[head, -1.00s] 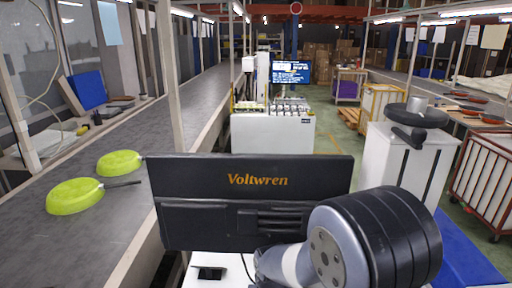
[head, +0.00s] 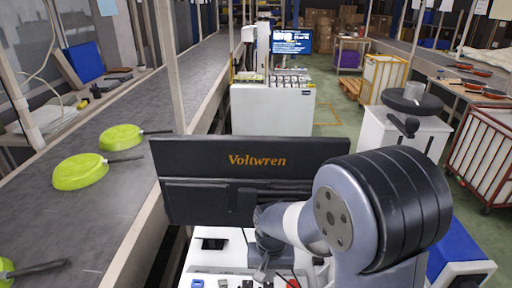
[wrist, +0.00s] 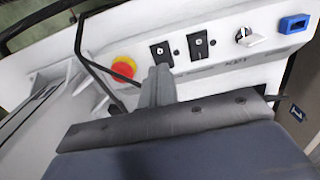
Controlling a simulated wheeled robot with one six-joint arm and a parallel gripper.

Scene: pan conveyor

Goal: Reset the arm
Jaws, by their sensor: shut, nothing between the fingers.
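My gripper (wrist: 158,85) shows in the wrist view as narrow grey fingers, shut together with nothing between them. It points at a white panel (wrist: 222,80) with black switches and a red button (wrist: 123,67) on a yellow base. I cannot tell whether the fingertips touch the panel. In the head view my arm (head: 385,205) is bent at the lower right, in front of the black Voltwren board (head: 250,180). The fingers are not clear in that view.
A conveyor (head: 130,75) on the left carries green pans (head: 80,171), (head: 121,138), with another (head: 7,268) at the lower left edge. A white machine (head: 272,108) stands ahead.

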